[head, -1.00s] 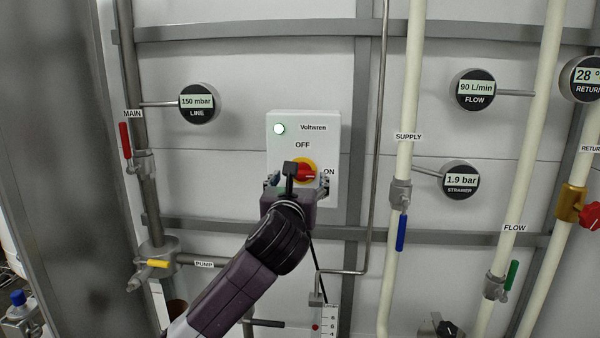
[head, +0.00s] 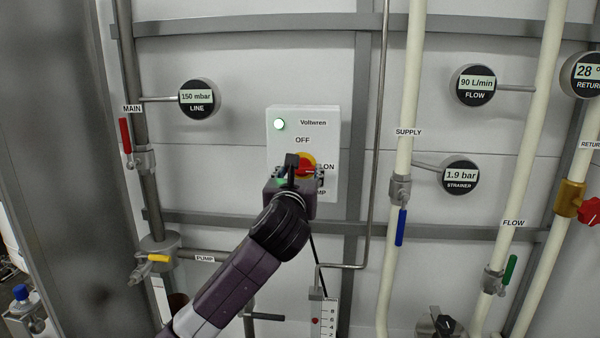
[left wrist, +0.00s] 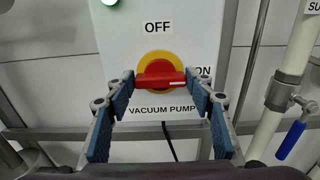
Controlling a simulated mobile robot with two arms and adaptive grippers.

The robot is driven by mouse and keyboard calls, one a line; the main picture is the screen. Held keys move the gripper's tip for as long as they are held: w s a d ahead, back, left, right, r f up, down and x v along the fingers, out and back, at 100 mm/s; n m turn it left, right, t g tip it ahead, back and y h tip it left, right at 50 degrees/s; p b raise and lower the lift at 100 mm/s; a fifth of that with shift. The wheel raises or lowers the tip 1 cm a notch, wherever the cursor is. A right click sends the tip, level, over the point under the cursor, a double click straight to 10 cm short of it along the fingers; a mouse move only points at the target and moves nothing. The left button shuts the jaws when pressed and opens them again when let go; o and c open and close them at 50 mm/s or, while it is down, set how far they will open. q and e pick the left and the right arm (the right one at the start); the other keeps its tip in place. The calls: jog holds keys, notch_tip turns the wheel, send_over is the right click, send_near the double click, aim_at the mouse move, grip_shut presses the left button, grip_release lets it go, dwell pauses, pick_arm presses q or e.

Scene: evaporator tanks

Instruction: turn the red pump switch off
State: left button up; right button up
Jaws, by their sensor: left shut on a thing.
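The red pump switch (left wrist: 160,80) sits on a yellow disc on a pale grey box (left wrist: 190,45) marked OFF, ON and VACUUM PUMP. In the left wrist view its handle lies roughly level, its right end towards the ON label. The switch (head: 306,171) also shows in the head view, partly hidden by my left gripper. A lit lamp (head: 279,124) is at the box's upper left. My left gripper (left wrist: 160,82) is shut on the switch handle, one blue-padded finger at each end. My right gripper is not in view.
A SUPPLY pipe with a blue lever (head: 401,227) stands right of the box. A thin grey pipe (head: 378,150) runs close to the box's right side.

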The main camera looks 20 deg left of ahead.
pick_arm(q)
jog(key=n+p, duration=0.2)
jog(key=n, duration=0.1)
jog(key=n+p, duration=0.1)
jog(key=n, duration=0.3)
jog(key=shift+n, duration=0.3)
jog(key=n+p, duration=0.1)
jog(key=n, duration=0.3)
jog(key=shift+a+f+n, duration=0.1)
jog(key=shift+f+n, duration=0.05)
jog(key=shift+n, duration=0.15)
jog(key=n, duration=0.5)
jog(key=shift+f+n, duration=0.15)
jog(key=shift+n, duration=0.15)
jog(key=o, duration=1.2)
jog(key=shift+c, duration=0.2)
jog(key=shift+s, duration=0.1)
